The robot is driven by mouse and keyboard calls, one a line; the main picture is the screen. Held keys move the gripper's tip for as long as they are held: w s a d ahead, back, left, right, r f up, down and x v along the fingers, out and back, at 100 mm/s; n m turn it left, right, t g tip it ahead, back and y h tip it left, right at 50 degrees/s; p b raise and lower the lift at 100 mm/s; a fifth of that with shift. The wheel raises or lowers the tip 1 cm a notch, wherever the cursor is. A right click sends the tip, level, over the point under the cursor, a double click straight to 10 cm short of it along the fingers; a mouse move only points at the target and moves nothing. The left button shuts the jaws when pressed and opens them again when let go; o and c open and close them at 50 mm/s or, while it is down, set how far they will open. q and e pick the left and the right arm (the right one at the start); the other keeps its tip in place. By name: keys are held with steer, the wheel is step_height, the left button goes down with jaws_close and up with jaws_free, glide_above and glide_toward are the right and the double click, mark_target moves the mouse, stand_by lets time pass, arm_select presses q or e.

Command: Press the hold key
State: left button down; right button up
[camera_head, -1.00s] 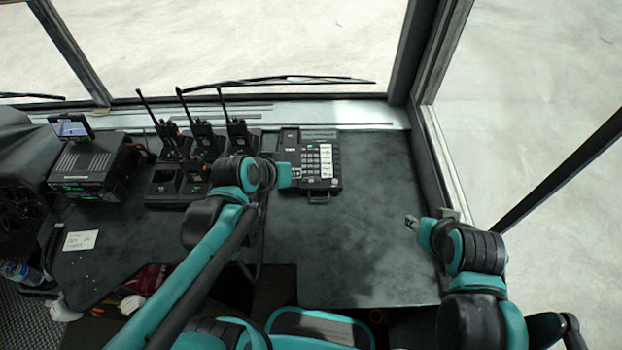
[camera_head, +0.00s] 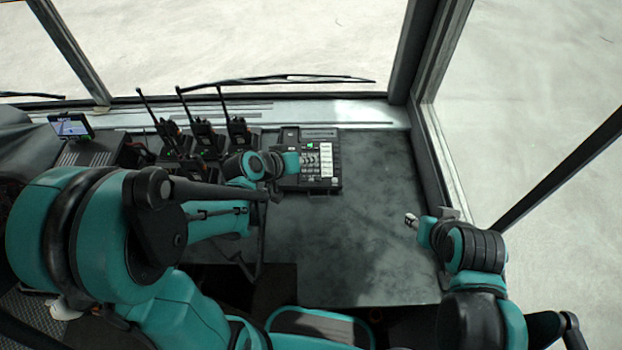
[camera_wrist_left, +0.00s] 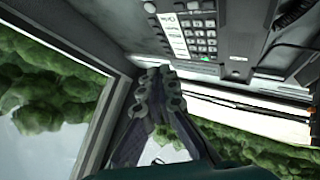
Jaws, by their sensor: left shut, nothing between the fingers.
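The black desk phone (camera_head: 330,187) sits on the dark dashboard, and its keypad and white side keys (camera_head: 326,160) are visible. In the left wrist view, the phone (camera_wrist_left: 235,20) appears at the top with its keypad (camera_wrist_left: 200,38). The lettering is too small for me to pick out the hold key. My left gripper (camera_head: 311,160) is shut and empty, reaching over the keypad from the left. In the wrist view, its fingers (camera_wrist_left: 158,85) are together beside the keys; contact cannot be told. My right gripper (camera_head: 410,219) is over the dashboard's right side, too small to read.
Several handheld radios (camera_head: 205,138) with tall antennas stand in chargers left of the phone. A small screen (camera_head: 70,126) stands at far left. The windshield ledge (camera_head: 370,113) runs behind. The dashboard (camera_head: 370,180) right of the phone is clear.

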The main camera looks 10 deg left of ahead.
mark_target(309, 183)
arm_select(q)
steer(key=shift+w+a+f+b, duration=0.1)
steer(key=shift+w+f+b, duration=0.1)
steer(key=shift+f+b, duration=1.2)
steer(key=shift+w+f+b, duration=0.2)
steer(key=shift+f+b, duration=0.95)
steer(key=shift+f, duration=0.4)
steer(key=shift+w+a+f+b, duration=0.1)
steer(key=shift+w+f+b, duration=0.1)
steer(key=shift+f+b, duration=1.2)
steer(key=shift+f, duration=0.15)
steer(key=shift+f+b, duration=0.3)
steer(key=shift+b, duration=0.05)
steer(key=shift+w+f+b, duration=0.1)
steer(key=shift+f+b, duration=0.2)
steer(key=shift+r, duration=0.1)
steer(key=shift+r+p, duration=0.65)
steer(key=r+p, duration=0.3)
steer(key=s+r+p, duration=0.1)
steer(key=r, duration=0.1)
steer(key=shift+d, duration=0.15)
